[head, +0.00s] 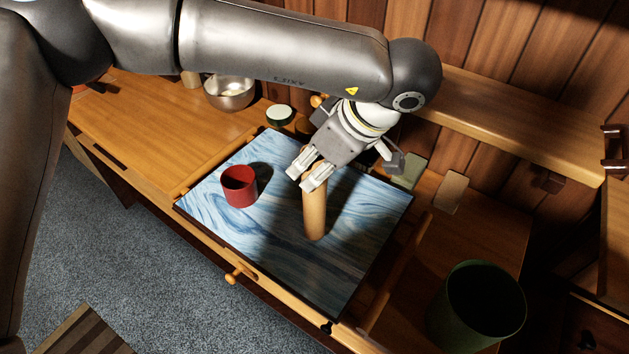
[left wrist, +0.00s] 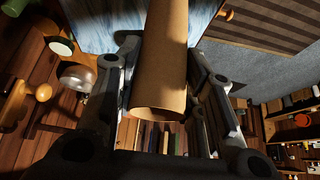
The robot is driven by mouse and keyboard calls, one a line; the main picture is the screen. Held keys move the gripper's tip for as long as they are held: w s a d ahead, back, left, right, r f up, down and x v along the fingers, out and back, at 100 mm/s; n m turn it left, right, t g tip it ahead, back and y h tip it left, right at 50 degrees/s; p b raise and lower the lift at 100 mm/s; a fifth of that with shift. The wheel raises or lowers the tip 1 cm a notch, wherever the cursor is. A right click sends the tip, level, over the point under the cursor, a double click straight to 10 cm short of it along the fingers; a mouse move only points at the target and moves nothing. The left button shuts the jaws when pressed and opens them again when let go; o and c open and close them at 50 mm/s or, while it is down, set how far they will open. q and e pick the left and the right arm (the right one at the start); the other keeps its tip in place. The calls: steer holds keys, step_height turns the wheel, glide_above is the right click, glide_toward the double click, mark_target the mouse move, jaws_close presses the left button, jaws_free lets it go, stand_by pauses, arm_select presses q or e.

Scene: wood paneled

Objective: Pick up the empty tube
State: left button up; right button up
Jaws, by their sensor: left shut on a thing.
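The empty tube (head: 315,214) is a brown cardboard cylinder, standing roughly upright over a blue marbled board (head: 372,213). My left gripper (head: 308,171) reaches down to its upper end and is shut on it. In the left wrist view the tube (left wrist: 164,60) lies between the two fingers, with its open, hollow near end facing the camera. I cannot tell whether its lower end touches the board. My right gripper is not in view.
A red cup (head: 239,188) stands on the board left of the tube. A metal bowl (head: 229,94) and a white-lidded jar (head: 279,114) stand behind. A green bin (head: 476,306) is at the lower right. A wooden shelf (head: 520,121) runs along the wall.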

arm_select(q)
steer(key=s+d+r+b, duration=0.4)
steer(key=s+r, duration=0.5)
steer(key=s, duration=0.3)
steer(key=shift+s+d+r, duration=0.35)
steer(key=shift+s+d, duration=0.05)
steer(key=shift+d, duration=0.45)
steer(key=shift+w, duration=0.15)
